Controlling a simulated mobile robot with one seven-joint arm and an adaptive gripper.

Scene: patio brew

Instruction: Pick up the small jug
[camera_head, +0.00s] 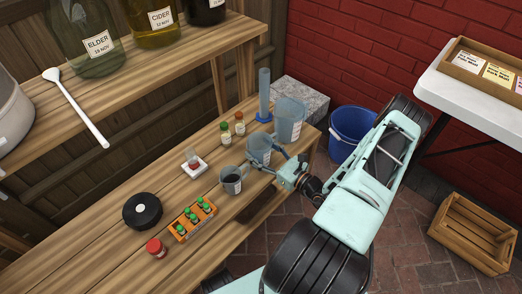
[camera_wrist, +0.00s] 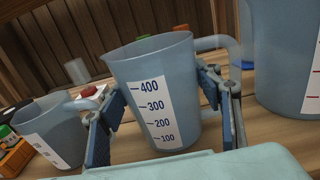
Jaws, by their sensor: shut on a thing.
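Three grey-blue translucent jugs of different sizes stand in a row on the lower wooden bench. My gripper (camera_head: 268,160) is closed around the middle-sized jug (camera_head: 258,147), one finger on each side. In the wrist view this jug (camera_wrist: 180,68) is upright, with a white scale marked 100 to 400 facing me and its handle at the right. I cannot tell whether its base is off the bench.
The largest jug (camera_head: 291,120) stands close on the right, with a measuring cylinder (camera_head: 264,92) behind. Small bottles (camera_head: 225,134), a red-topped white item (camera_head: 194,163), an orange vial rack (camera_head: 193,221) and a black disc (camera_head: 142,211) share the bench. A blue bucket (camera_head: 347,135) is on the floor.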

